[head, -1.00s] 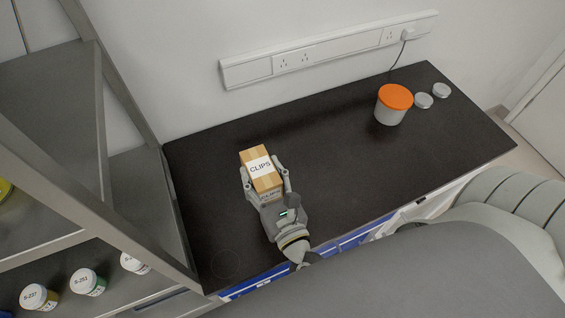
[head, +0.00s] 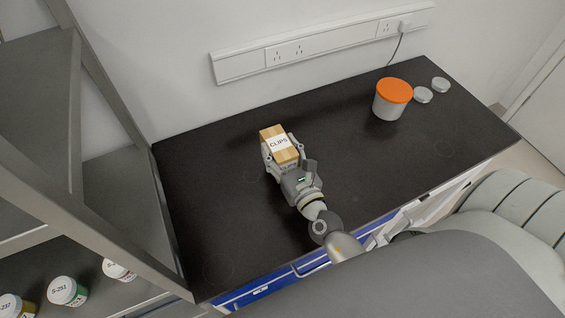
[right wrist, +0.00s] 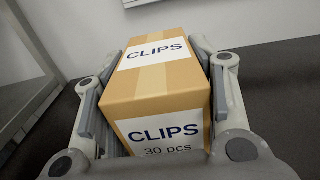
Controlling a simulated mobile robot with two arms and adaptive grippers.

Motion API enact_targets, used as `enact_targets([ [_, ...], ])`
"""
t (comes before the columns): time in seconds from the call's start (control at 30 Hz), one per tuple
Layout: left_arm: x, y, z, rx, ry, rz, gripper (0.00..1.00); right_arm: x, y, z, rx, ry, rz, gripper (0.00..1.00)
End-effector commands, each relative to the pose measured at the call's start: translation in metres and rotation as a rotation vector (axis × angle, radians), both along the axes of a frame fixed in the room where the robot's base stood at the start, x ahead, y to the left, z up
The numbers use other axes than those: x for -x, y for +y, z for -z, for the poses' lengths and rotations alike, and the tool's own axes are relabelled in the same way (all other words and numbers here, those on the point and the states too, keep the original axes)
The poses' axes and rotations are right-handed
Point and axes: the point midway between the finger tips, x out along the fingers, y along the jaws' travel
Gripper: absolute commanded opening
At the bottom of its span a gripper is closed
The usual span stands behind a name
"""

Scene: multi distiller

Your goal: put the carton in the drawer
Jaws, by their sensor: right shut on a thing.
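The carton (head: 277,137) is a small brown box with white labels reading "CLIPS". In the head view it is over the dark worktop, left of the middle. My right gripper (head: 282,156) is shut on it, with one finger on each side. In the right wrist view the carton (right wrist: 160,90) fills the space between the fingers, its labelled top and near face showing. I cannot tell how high it is above the worktop. Blue drawer fronts (head: 262,287) show below the worktop's front edge, partly hidden by my arm and body. My left gripper is not in view.
The dark worktop (head: 220,225) is clear around the carton. A white tub with an orange lid (head: 390,101) and two small grey lids (head: 423,95) are at the right. A metal rack (head: 117,215) with several labelled jars stands at the left. A socket rail (head: 310,47) runs along the wall.

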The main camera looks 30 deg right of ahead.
Motion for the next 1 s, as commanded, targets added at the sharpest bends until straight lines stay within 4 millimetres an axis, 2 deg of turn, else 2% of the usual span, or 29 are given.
enact_targets([
  [0.23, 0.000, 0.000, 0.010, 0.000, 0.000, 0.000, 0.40, -0.004, -0.006, 0.010, 0.000, -0.001, 0.000, 0.25],
  [0.57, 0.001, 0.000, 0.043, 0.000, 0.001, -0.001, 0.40, -0.007, -0.009, 0.043, 0.000, -0.001, 0.001, 0.25],
  [1.0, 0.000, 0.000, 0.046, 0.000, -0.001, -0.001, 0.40, -0.006, -0.009, 0.047, 0.000, 0.000, 0.000, 0.25],
])
